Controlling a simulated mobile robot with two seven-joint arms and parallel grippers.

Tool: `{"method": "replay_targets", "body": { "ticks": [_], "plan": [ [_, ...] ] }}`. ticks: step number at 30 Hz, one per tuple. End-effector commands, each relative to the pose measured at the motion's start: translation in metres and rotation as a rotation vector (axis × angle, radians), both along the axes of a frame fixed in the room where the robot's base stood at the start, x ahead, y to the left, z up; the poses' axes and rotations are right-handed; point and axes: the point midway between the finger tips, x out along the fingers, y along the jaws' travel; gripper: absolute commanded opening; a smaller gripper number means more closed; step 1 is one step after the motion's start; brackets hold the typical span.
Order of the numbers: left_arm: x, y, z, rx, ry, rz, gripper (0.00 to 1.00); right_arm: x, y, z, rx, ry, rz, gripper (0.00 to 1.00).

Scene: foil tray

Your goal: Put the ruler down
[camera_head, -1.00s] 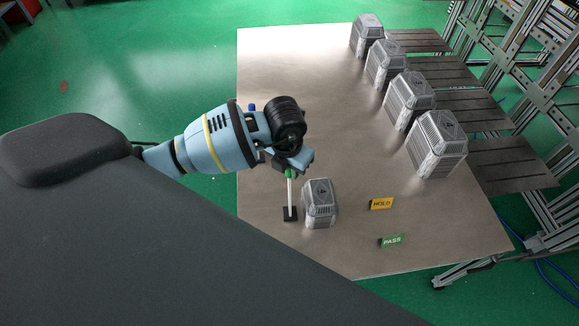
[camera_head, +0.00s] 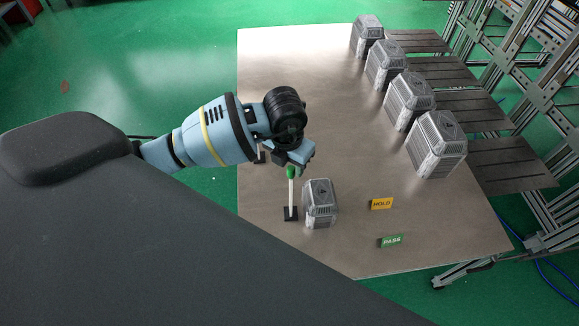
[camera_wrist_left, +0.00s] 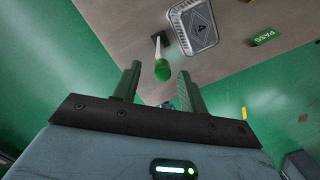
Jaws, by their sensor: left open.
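The ruler (camera_head: 291,194) is a thin white upright stick with a green top and a black foot, standing on the metal table (camera_head: 300,90). It stands just left of a grey ribbed foil-tray block (camera_head: 320,204). My left gripper (camera_head: 297,160) is just above its green top, open and empty. In the left wrist view, the ruler's green top (camera_wrist_left: 162,71) shows in the gap between the two fingertips of my left gripper (camera_wrist_left: 158,78), apart from both. My right gripper is not in view.
Several similar grey blocks (camera_head: 437,143) line the table's right side, beside dark slatted shelves (camera_head: 512,163) on a metal frame. A yellow HOLD sign (camera_head: 381,204) and a green PASS sign (camera_head: 391,241) stand on the near right. The table's middle is clear.

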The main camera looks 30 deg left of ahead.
Motion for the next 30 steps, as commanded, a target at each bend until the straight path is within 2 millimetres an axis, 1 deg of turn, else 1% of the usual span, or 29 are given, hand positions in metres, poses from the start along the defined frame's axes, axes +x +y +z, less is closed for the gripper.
{"method": "replay_targets", "body": {
  "ticks": [1,6,9,13,18,30],
  "plan": [
    [0.000,0.000,0.013,0.000,-0.006,-0.001,0.42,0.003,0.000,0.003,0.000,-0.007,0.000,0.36],
    [-0.004,0.000,0.048,0.001,-0.006,0.000,0.42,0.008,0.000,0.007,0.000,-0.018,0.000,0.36],
    [-0.007,-0.001,0.065,0.001,-0.005,-0.001,0.42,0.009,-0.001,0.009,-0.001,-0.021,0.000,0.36],
    [-0.009,-0.001,0.082,0.000,-0.003,0.000,0.42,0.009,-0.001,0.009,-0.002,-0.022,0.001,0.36],
    [-0.011,-0.001,0.092,0.001,0.000,0.000,0.42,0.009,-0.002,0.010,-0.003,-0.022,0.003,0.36],
    [-0.012,-0.001,0.093,0.000,0.001,0.000,0.42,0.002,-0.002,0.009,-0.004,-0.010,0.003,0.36]
  ]
}}
